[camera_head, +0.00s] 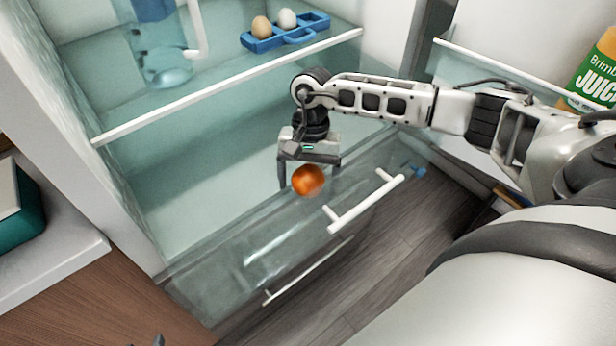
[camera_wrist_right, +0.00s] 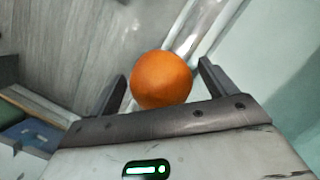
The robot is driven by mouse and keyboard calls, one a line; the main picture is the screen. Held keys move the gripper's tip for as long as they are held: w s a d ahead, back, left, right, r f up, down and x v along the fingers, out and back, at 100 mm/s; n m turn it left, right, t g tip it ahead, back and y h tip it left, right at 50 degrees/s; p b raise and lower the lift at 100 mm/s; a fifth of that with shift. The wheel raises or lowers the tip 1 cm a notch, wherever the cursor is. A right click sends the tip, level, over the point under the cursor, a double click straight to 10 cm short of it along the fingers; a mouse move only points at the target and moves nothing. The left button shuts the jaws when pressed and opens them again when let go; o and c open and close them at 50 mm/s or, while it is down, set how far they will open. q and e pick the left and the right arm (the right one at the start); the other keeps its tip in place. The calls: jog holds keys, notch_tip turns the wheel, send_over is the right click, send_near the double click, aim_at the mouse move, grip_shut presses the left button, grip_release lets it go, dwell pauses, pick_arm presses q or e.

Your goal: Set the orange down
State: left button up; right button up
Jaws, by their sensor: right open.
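The orange (camera_head: 308,180) is between the fingers of my right gripper (camera_head: 311,175), at the front of the open fridge, above or on the clear drawer's top. I cannot tell what bears its weight. In the right wrist view the orange (camera_wrist_right: 162,79) sits between the two spread fingers of the right gripper (camera_wrist_right: 158,80), with a gap visible on each side. The right gripper is open and points down. Small dark tips at the bottom edge of the head view may be my left gripper (camera_head: 146,342); its jaw state does not show.
A blue egg tray (camera_head: 287,38) with two eggs stands on the upper glass shelf (camera_head: 230,85). A clear drawer with a white handle (camera_head: 366,204) lies below the orange. A juice bottle (camera_head: 592,78) stands in the door at right. The lower shelf left of the gripper is clear.

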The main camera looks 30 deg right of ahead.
jog(key=b+v, duration=0.1)
jog(key=v, duration=1.1)
jog(key=shift+b, duration=0.35)
jog(key=shift+s, duration=0.1)
